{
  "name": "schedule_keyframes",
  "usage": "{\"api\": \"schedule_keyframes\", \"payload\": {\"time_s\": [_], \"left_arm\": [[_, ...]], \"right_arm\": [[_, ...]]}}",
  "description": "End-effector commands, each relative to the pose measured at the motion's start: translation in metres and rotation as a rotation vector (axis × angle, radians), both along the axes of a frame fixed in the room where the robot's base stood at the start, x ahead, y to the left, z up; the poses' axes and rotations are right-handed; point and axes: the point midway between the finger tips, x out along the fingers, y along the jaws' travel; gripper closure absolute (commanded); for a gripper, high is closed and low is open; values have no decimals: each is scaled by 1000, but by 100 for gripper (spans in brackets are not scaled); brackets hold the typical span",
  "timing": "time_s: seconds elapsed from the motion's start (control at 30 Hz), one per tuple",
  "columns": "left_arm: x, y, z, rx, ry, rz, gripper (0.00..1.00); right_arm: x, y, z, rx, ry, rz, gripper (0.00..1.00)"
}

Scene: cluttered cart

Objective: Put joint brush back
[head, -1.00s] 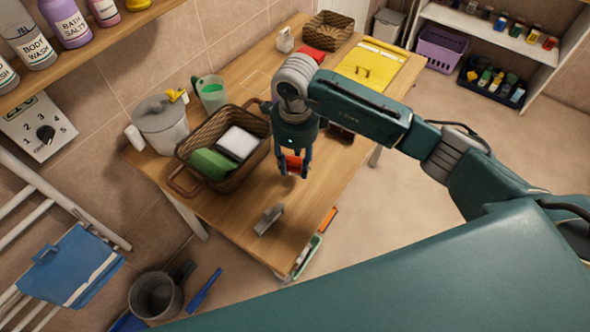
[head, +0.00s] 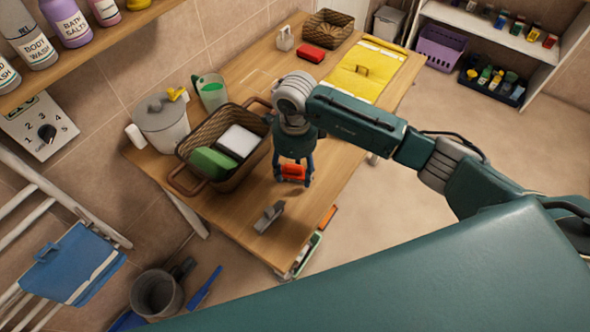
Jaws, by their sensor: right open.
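A small orange-red object (head: 292,172) is between the fingers of my right gripper (head: 294,181) at the table's front part. The fingers stand apart on either side of it; whether they touch it I cannot tell. A small grey object (head: 269,217) lies on the wooden table to the lower left of the gripper. Both are too small to tell for sure which is the joint brush. My left gripper does not show.
A brown wicker basket (head: 183,186) with a green and a white item stands left of the gripper. A lidded grey bin (head: 163,128) and green cup (head: 211,94) stand behind. A red item (head: 311,53) and yellow cloth (head: 364,72) lie farther back. Bare table surrounds the grey object.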

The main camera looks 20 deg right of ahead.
Motion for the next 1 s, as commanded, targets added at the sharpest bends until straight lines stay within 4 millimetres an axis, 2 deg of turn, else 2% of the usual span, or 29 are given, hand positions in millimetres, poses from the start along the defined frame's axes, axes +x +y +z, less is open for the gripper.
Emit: {"api": "schedule_keyframes", "payload": {"time_s": [0.17,0.4,0.6,0.77,1.0], "left_arm": [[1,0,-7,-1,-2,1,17],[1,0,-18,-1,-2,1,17],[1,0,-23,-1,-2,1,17],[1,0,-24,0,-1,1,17],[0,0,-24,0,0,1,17]], "right_arm": [[2,-1,25,0,-7,1,45],[2,0,77,0,-8,1,45],[0,0,107,0,-4,1,45],[0,0,116,-1,-2,0,45],[-1,0,117,0,-1,0,45]]}}
